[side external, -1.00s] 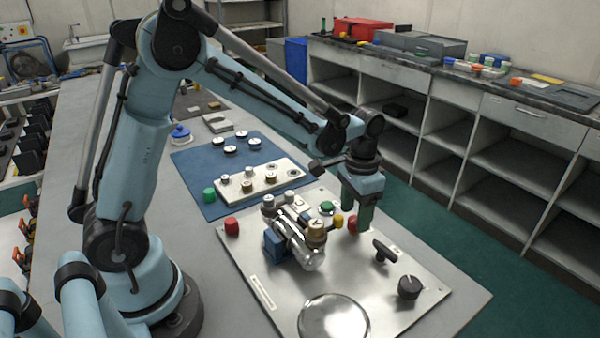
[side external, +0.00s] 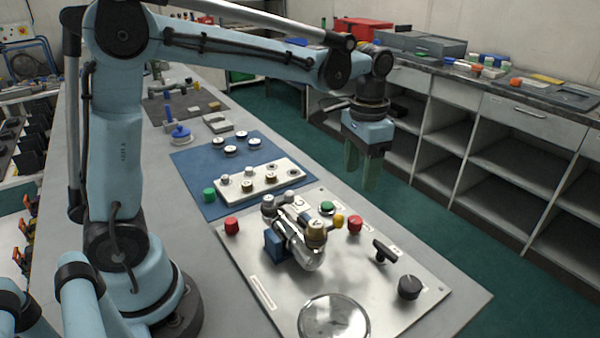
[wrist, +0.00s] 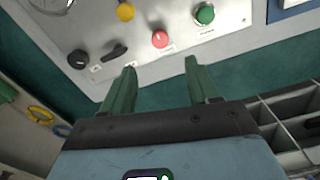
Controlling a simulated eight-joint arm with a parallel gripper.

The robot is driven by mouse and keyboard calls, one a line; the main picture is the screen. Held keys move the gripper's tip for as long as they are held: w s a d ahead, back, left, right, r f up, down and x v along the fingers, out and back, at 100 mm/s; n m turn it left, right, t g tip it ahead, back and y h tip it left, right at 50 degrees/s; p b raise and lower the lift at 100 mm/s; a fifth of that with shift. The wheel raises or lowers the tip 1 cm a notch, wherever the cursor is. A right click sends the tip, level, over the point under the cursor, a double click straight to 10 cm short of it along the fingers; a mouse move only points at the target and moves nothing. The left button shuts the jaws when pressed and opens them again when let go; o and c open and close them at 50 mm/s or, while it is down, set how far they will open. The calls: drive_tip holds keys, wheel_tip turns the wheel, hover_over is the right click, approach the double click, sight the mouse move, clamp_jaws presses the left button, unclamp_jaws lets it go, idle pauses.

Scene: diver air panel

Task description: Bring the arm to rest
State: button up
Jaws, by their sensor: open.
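My gripper (side external: 362,172) has green fingers and hangs above and past the far right edge of the metal air panel (side external: 370,295). In the wrist view the two fingers of my gripper (wrist: 160,85) stand apart with nothing between them. The panel carries a red knob (side external: 355,224), a green knob (side external: 326,208), a yellow knob (side external: 338,221), a black T-handle (side external: 384,251) and a round black knob (side external: 410,288). My gripper is clear of all of them.
A blue mat (side external: 190,165) with a white block of fittings (side external: 262,181) lies behind the panel. A red knob (side external: 232,226) sits at the panel's left. Open shelves (side external: 490,170) stand to the right, across a green floor (side external: 420,215).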

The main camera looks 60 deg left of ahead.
drive_tip(key=shift+s, duration=0.1)
drive_tip(key=shift+s+a+f+n+t, duration=0.15)
drive_tip(key=shift+s+a+n+t, duration=0.25)
drive_tip(key=shift+s+t, duration=1.2)
drive_tip(key=shift+s+a+f+n+t, duration=0.15)
drive_tip(key=shift+s+a+n+t, duration=0.45)
drive_tip(key=shift+s, duration=1.85)
drive_tip(key=shift+s+a+f+n+t, duration=0.2)
drive_tip(key=shift+s+t, duration=1.1)
drive_tip(key=shift+s, duration=0.7)
